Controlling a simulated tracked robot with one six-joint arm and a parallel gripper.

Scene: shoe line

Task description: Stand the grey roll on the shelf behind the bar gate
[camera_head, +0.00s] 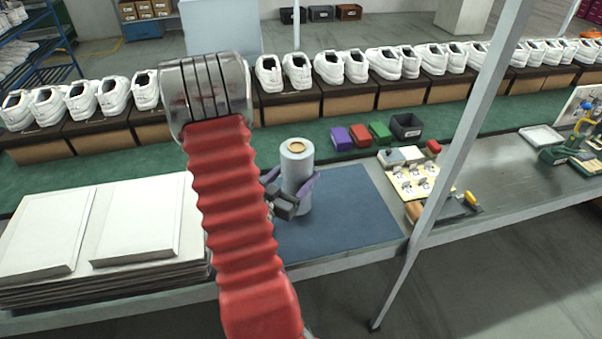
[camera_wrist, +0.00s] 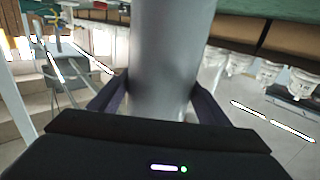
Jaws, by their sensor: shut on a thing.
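The grey roll (camera_head: 297,160) is upright, with a brown core showing at its top. My gripper (camera_head: 290,190) is shut on the roll, with a dark purple finger on each side. In the wrist view the roll (camera_wrist: 168,50) rises between the fingers of my gripper (camera_wrist: 160,100), and its lower part is hidden behind the gripper body. I cannot make out the bar gate or its shelf in either view.
White flat boards (camera_head: 140,215) are stacked left of the mat (camera_head: 345,215). A slanted grey post (camera_head: 440,180) stands right of it. Purple, red and green boxes (camera_head: 380,131) and a dark bin (camera_head: 406,126) sit behind. White shoes (camera_head: 340,67) line the back.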

